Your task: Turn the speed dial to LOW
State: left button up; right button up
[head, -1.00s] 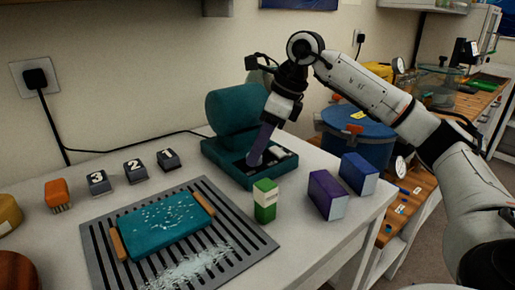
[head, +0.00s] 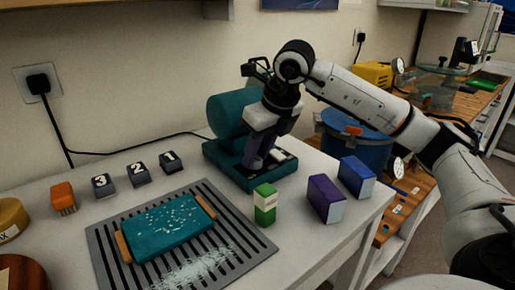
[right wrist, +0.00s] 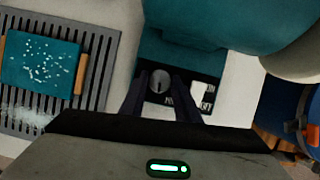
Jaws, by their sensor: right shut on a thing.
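The teal machine (head: 232,116) stands at the back of the white table, with a rounded body above a flat base. Its dark control panel (right wrist: 183,84) carries a round grey speed dial (right wrist: 159,82), a white switch piece (right wrist: 203,97) and partly hidden white lettering. My right gripper (head: 254,163) reaches down from above to this base. In the right wrist view its two dark fingers (right wrist: 162,92) are shut on the dial, one on each side. The dial's pointer and its LOW mark cannot be made out. My left gripper is not in view.
A green-and-white box (head: 265,204), a purple box (head: 326,198) and a blue box (head: 357,177) stand in front and right of the machine. A slotted grey tray (head: 240,257) with a teal board (head: 168,230) lies at front left. Numbered dark blocks (head: 136,174) stand behind it.

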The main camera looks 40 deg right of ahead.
jog(key=shift+a+r+m+h+p, duration=0.15)
jog(key=shift+m+h+p, duration=0.25)
jog(key=shift+m, duration=0.6)
jog(key=shift+m+h, duration=0.3)
jog(key=shift+m, duration=0.6)
jog(key=m+h+p, duration=0.1)
jog(key=m, duration=0.1)
jog(key=shift+w+a+m+g, duration=0.1)
jog(key=shift+m+g, duration=0.2)
jog(key=shift+m+g+h+p, duration=0.3)
jog(key=shift+m+p, duration=0.1)
jog(key=shift+m, duration=0.9)
jog(key=o, duration=1)
